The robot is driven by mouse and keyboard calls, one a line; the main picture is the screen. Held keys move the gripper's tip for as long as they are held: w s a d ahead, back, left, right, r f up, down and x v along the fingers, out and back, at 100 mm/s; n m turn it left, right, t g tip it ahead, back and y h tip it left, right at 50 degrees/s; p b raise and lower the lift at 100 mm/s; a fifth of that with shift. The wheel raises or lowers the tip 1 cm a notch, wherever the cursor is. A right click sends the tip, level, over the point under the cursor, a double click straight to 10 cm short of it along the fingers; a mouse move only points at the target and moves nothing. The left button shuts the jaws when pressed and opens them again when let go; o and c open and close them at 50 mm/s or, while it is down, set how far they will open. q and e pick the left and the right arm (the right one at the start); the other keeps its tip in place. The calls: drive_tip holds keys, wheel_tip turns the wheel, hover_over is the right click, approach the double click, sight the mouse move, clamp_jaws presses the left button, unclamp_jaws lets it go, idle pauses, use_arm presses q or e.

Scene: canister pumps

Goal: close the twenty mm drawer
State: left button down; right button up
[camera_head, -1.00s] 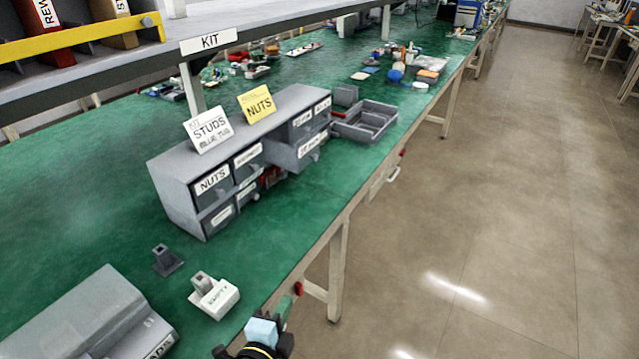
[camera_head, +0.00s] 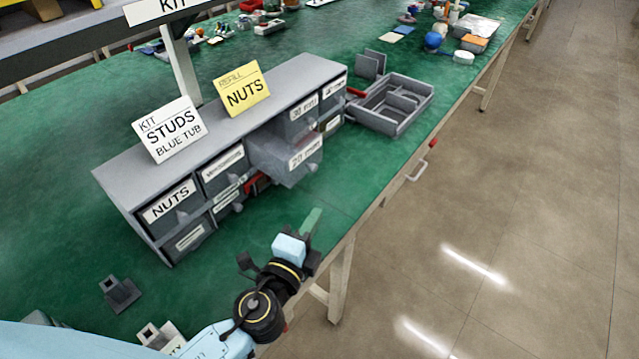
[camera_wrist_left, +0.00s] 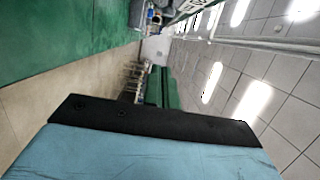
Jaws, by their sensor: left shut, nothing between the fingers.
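The twenty mm drawer (camera_head: 305,157) is a grey drawer labelled "20 mm". It is pulled out from the front of the grey drawer cabinet (camera_head: 215,112), in the right half of it. My left gripper (camera_head: 310,224) is shut and empty. It is in front of the cabinet near the bench's front edge, below the open drawer in the head view and apart from it. The left wrist view shows neither the drawer nor the fingertips. My right gripper is not in view.
A grey divided tray (camera_head: 392,103) lies right of the cabinet. STUDS (camera_head: 168,130) and NUTS (camera_head: 242,90) cards stand on the cabinet top. A small grey holder (camera_head: 119,293) and a white labelled one (camera_head: 160,337) are at lower left. Green bench surface is bare in front of the drawer.

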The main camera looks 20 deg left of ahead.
sight(287, 165)
use_arm(q)
drive_tip(key=w+a+p, duration=0.1)
drive_tip(key=w+a, duration=0.2)
drive_tip(key=w, duration=0.7)
drive_tip(key=shift+p, duration=0.3)
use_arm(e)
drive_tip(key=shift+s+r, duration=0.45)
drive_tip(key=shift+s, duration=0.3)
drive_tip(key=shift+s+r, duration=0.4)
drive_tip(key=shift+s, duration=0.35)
use_arm(q)
drive_tip(key=w+a, duration=0.1)
drive_tip(key=a, duration=0.1)
drive_tip(key=w+a+b, duration=0.1)
drive_tip(key=a, duration=0.1)
drive_tip(key=w+a, duration=0.1)
drive_tip(key=a, duration=0.2)
drive_tip(key=shift+a+b, duration=0.1)
drive_tip(key=shift+b, duration=0.25)
drive_tip(key=shift+a, duration=0.15)
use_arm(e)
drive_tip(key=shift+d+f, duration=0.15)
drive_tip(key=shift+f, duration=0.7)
